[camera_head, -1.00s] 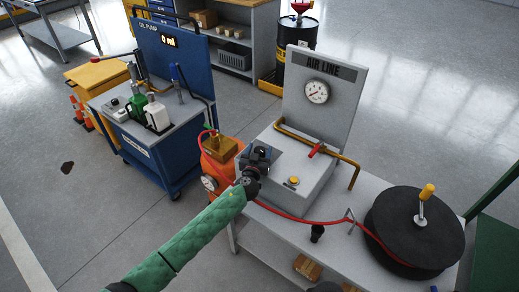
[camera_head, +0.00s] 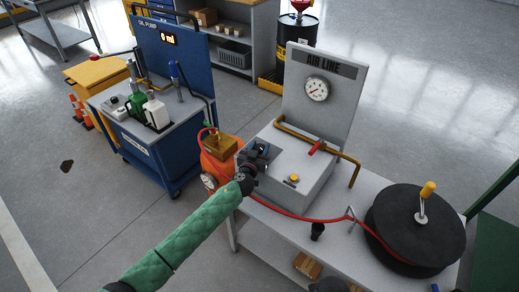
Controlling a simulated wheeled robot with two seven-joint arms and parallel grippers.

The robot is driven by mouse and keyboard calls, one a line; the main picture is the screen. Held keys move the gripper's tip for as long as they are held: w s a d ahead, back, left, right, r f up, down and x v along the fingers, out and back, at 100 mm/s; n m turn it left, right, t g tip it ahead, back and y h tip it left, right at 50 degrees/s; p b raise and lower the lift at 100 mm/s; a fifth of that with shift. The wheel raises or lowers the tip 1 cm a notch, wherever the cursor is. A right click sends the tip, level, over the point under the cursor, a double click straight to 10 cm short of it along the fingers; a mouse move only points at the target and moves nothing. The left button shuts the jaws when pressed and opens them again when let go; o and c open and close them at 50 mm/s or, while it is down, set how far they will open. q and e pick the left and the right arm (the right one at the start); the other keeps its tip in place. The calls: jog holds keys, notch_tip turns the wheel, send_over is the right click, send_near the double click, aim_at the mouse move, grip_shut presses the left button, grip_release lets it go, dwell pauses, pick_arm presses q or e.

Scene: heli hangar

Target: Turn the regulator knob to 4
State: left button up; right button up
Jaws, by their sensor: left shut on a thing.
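The air line station is a grey box (camera_head: 312,176) with an upright panel (camera_head: 332,105) marked AIR LINE. A round gauge (camera_head: 317,89) sits on the panel. My left gripper (camera_head: 259,152) is at the left end of the box top, shut on what seems to be the regulator knob. The gripper hides the knob and its scale, so its setting cannot be read. A red-handled valve (camera_head: 316,148) on a brass pipe and a yellow button (camera_head: 294,179) are to the right.
An orange tank (camera_head: 219,160) stands just left of the box. A red hose (camera_head: 300,217) runs along the bench front to a black reel (camera_head: 413,232). A blue oil pump cart (camera_head: 155,150) stands further left.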

pick_arm(q)
jog(key=shift+a+m+g+h, duration=0.15)
jog(key=shift+m+g+h, duration=0.15)
jog(key=shift+m+h, duration=0.45)
jog(key=shift+g+h, duration=0.3)
jog(key=shift+h, duration=0.25)
jog(key=shift+r+m+h, duration=0.1)
jog(key=shift+m+h, duration=0.3)
jog(key=shift+m, duration=0.15)
jog(key=m+g+h+p, duration=0.2)
jog(key=m+g+h, duration=0.2)
jog(key=g+h, duration=0.1)
jog(key=shift+w, duration=0.1)
jog(key=shift+m+g+h, duration=0.8)
jog(key=shift+m+g, duration=0.1)
jog(key=shift+g, duration=0.1)
pick_arm(e)
notch_tip(320, 180, down, 10)
jog(key=shift+d+r, duration=0.2)
pick_arm(q)
jog(key=shift+g, duration=0.3)
pick_arm(e)
jog(key=shift+w, duration=0.1)
pick_arm(q)
jog(key=o, duration=0.9)
